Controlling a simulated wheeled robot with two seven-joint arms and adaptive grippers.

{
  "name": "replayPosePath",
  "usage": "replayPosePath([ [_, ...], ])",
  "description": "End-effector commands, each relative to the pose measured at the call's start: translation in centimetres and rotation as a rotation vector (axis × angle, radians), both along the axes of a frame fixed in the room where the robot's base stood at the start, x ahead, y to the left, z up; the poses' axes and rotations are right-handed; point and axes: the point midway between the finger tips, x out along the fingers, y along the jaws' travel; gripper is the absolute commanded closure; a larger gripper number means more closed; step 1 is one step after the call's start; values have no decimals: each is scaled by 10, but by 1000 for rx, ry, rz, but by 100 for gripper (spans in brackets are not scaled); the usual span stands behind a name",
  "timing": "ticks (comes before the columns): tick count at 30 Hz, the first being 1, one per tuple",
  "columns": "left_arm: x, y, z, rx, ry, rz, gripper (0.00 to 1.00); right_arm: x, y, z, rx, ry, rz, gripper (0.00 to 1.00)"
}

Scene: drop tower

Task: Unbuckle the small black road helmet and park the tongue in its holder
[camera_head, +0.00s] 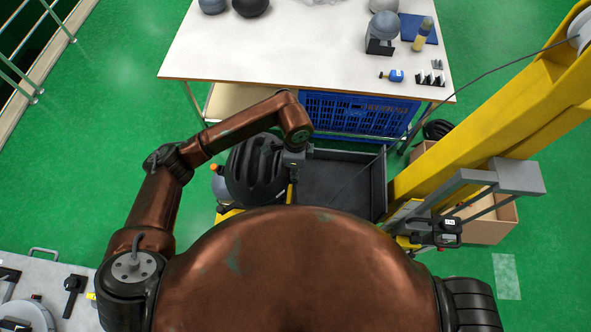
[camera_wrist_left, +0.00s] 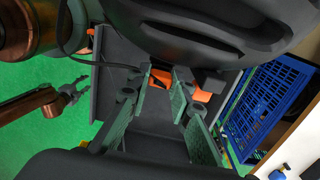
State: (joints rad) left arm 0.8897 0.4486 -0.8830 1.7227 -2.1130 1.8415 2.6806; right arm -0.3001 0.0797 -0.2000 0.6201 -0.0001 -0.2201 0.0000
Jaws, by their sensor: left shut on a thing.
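The black road helmet (camera_head: 252,172) sits beside a dark grey tray in the head view. More orange (camera_wrist_left: 202,95) shows beyond the right-hand finger. Whether the tongue is apart from its buckle cannot be told. In the head view my left gripper (camera_head: 293,160) is at the helmet's right side. My right gripper (camera_wrist_left: 76,92) shows small in the left wrist view, open and empty, away from the helmet.
The dark grey tray (camera_head: 372,195) lies right of the helmet. A blue crate (camera_head: 350,112) stands under the white table (camera_head: 300,55), which holds other helmets. A yellow tower post (camera_head: 480,125) and a cardboard box (camera_head: 492,218) are at the right. Green floor is clear at left.

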Motion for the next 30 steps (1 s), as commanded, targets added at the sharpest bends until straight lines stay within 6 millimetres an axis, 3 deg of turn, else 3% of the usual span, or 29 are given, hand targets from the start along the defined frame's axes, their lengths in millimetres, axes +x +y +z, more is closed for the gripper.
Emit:
replayPosePath([
  [11, 0, 0, 0, 0, 0, 0, 94, 0, 0, 0, 0, 0, 0, 61],
  [12, 0, 0, 0, 0, 0, 0, 80, 0, 0, 0, 0, 0, 0, 61],
  [21, 0, 0, 0, 0, 0, 0, 60, 0, 0, 0, 0, 0, 0, 61],
  [30, 0, 0, 0, 0, 0, 0, 60, 0, 0, 0, 0, 0, 0, 61],
])
